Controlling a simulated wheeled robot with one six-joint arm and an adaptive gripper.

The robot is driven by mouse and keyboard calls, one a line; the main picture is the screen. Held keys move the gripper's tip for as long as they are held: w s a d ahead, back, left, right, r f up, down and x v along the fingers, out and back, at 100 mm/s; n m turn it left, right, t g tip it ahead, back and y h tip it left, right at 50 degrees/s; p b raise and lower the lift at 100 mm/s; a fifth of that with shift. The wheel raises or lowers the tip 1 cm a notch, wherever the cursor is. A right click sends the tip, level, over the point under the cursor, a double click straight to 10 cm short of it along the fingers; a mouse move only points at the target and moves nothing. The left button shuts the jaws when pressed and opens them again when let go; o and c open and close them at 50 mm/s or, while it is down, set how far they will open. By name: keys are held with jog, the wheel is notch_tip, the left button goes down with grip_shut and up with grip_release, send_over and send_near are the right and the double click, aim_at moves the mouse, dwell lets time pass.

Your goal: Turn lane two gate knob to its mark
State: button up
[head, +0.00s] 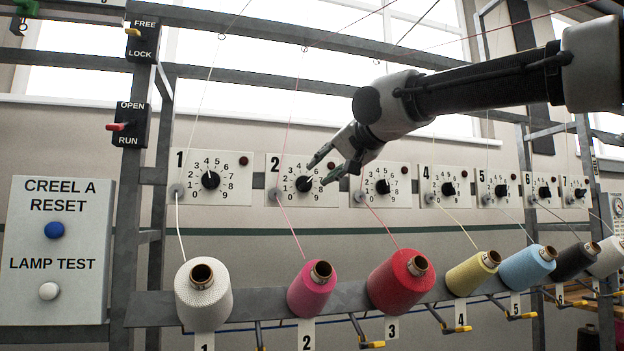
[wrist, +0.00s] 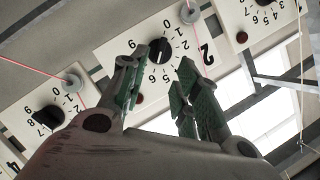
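The lane two gate knob (head: 304,184) is a black round knob on a white panel (head: 273,165) marked 2, with a numbered dial around it. In the wrist view the knob (wrist: 160,50) shows upside down, just beyond the fingertips. Its pointer is too small to read surely, and I cannot pick out a separate target mark. My gripper (head: 322,169) is at the right of the knob in the head view. In the wrist view my gripper (wrist: 158,66) has its greenish fingers spread, with nothing between them; the fingertips appear apart from the knob.
The lane one knob (head: 210,180) and lane three knob (head: 383,186) flank it. A pink thread (head: 285,217) runs down left of the lane two knob to a pink cone (head: 310,290). Several yarn cones line the rail below. A reset box (head: 55,290) stands far left.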

aim_at(310, 180)
jog(key=x, duration=0.6)
jog(key=shift+f, duration=0.1)
grip_shut()
